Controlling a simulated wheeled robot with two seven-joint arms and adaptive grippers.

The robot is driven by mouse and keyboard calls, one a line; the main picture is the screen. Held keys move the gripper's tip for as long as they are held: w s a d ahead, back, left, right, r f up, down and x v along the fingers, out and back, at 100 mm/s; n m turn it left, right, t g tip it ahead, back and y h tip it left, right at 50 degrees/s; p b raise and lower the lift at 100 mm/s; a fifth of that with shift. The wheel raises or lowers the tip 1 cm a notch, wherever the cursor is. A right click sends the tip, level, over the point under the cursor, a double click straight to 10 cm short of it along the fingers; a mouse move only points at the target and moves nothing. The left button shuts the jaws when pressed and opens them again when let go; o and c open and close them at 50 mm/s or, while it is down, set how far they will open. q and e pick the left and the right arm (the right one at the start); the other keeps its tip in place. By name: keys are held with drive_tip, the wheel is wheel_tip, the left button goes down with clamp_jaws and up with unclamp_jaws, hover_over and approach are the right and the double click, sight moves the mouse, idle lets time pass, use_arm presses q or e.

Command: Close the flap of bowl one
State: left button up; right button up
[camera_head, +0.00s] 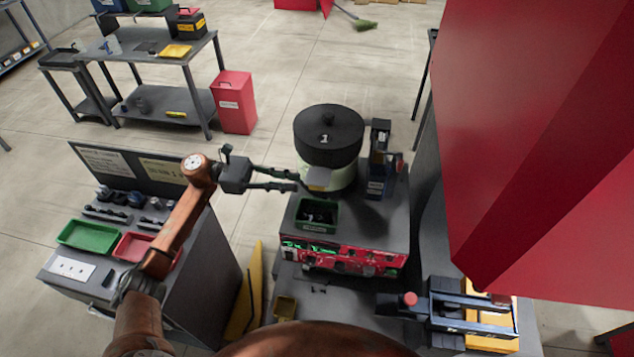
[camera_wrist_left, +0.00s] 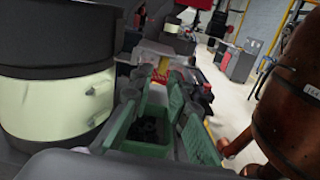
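Bowl one (camera_head: 328,138) is a black drum marked "1" on a pale green base (camera_head: 343,180), standing on the grey bench. At the base's front, a small tan-grey plate (camera_head: 318,177), apparently the flap, juts out; its exact angle is hard to tell. My left gripper (camera_head: 299,181) reaches in from the left with its fingers apart and empty, tips close to that plate; contact cannot be told. In the left wrist view, the black bowl (camera_wrist_left: 60,35) and pale base (camera_wrist_left: 55,105) fill the left side, beside the open fingers (camera_wrist_left: 160,85). My right gripper is not in view.
A green bin (camera_head: 316,214) with dark parts sits just in front of the feeder. A dark upright device (camera_head: 379,160) stands right of it. A large red panel (camera_head: 550,130) fills the right. A side bench (camera_head: 60,255) with trays stands left.

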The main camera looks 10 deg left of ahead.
sight(317, 189)
use_arm(q)
drive_tip(key=d+p, duration=0.1)
drive_tip(key=d, duration=0.1)
drive_tip(key=d+p, duration=0.1)
drive_tip(key=d, duration=0.3)
drive_tip(key=shift+s+d+r+p, duration=0.15)
drive_tip(key=shift+d+r+p, duration=0.1)
drive_tip(key=shift+d+p, duration=0.15)
drive_tip(key=shift+d+f, duration=0.1)
drive_tip(key=shift+d, duration=0.4)
drive_tip(key=shift+c, duration=0.7)
clamp_jaws()
